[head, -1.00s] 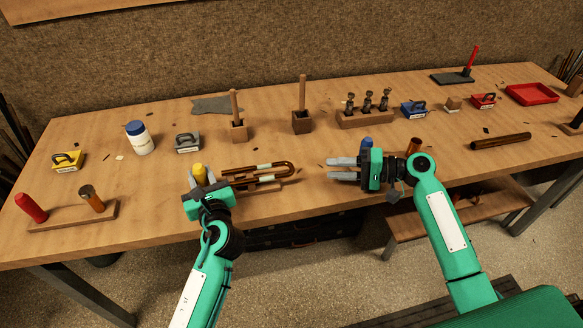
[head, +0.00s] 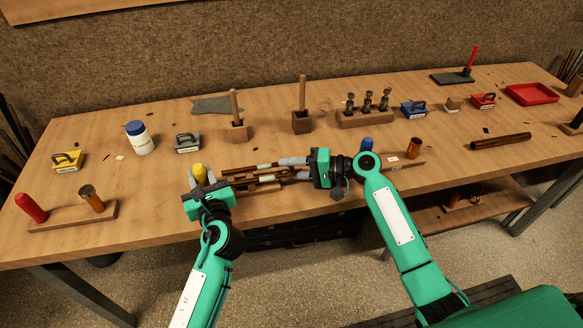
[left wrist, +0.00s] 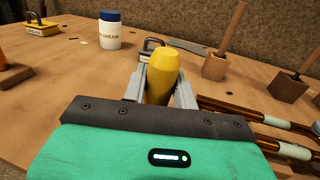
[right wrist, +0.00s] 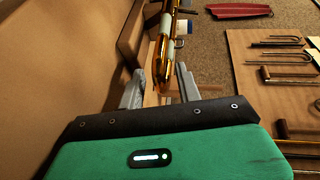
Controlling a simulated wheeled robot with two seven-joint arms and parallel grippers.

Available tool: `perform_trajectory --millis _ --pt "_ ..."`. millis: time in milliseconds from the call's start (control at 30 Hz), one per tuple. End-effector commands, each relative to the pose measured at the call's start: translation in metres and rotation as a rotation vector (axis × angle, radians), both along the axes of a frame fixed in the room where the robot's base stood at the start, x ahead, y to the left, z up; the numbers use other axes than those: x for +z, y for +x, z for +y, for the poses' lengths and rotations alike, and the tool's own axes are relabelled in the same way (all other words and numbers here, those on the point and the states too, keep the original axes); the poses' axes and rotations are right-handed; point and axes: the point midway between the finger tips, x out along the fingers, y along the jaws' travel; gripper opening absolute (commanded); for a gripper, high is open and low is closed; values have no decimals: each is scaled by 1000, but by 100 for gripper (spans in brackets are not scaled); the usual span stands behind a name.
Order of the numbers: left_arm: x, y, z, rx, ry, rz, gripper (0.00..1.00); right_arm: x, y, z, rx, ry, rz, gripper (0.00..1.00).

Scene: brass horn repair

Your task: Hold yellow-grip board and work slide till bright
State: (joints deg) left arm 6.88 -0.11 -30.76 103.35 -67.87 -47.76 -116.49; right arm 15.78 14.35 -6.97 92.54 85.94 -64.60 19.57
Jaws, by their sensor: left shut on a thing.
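The yellow grip (head: 199,174) stands upright at the left end of the wooden board near the table's front edge. My left gripper (head: 205,181) is shut on this grip, with a finger on either side in the left wrist view (left wrist: 159,78). The U-shaped brass slide (head: 240,169) with pale bands lies along the board, right of the grip. My right gripper (head: 288,168) is at the slide's right end, fingers apart. In the right wrist view the slide (right wrist: 165,50) shows between the open fingers, with gaps beside it. Its bend is mostly hidden in the head view.
A blue grip (head: 366,144) and a copper-coloured cylinder (head: 412,148) stand right of my right gripper. A red grip (head: 30,207) stands on another board at far left. Behind are a white jar (head: 140,140), a grey-handled block (head: 187,143) and wooden holders (head: 302,122).

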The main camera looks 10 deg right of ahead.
Motion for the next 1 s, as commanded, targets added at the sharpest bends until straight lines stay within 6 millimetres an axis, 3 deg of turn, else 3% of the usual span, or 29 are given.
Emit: perform_trajectory --millis 200,367,400,600,833,1000 --pt "0 0 0 1 0 0 6 0 0 0 0 0 0 33" --pt "0 0 0 1 0 0 6 0 0 0 0 0 0 1" --pt "0 0 0 1 0 0 6 0 0 0 0 -1 0 0" --pt "0 0 0 1 0 0 6 -2 0 2 0 -2 3 0" --pt "0 0 0 0 0 -1 6 -2 0 34 1 -2 3 0" --pt "0 0 0 0 0 -1 6 -4 -1 38 0 -4 5 0"
